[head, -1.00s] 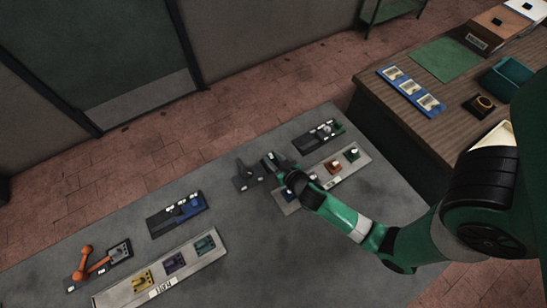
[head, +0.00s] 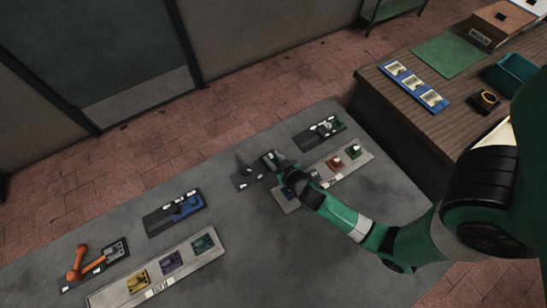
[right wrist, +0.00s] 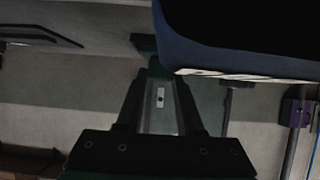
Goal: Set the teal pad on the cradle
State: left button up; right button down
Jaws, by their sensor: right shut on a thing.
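A teal pad (head: 203,243) sits at the right end of the near-left tray (head: 108,298), beside a purple pad (head: 171,262) and a yellow pad (head: 138,281). My right gripper (head: 269,161) is over the grey table next to a small dark station (head: 250,180), far from the teal pad. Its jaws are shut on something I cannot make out. In the right wrist view the gripper fingers (right wrist: 160,75) point up the picture, and a large dark blue thing (right wrist: 240,35) fills the upper right. I cannot tell which part is the cradle. My left gripper is not in view.
Stations with orange (head: 75,262), blue (head: 186,206) and green (head: 326,130) parts stand on the table. A second tray (head: 362,165) holds red (head: 335,163) and green (head: 353,151) pads near my right arm. A wooden counter (head: 400,120) stands behind. The table's lower middle is bare.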

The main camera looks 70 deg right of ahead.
jog(key=shift+f, duration=0.25)
jog(key=shift+c, duration=2.3)
grip_release()
jog(key=shift+r, duration=0.1)
jog(key=v, duration=1)
jog(key=shift+s+a+r, duration=0.15)
jog(key=shift+s+a, duration=0.1)
jog(key=shift+s, duration=0.05)
jog(key=shift+s+a+r, duration=0.15)
jog(key=shift+s+r, duration=0.05)
jog(key=shift+s, duration=0.05)
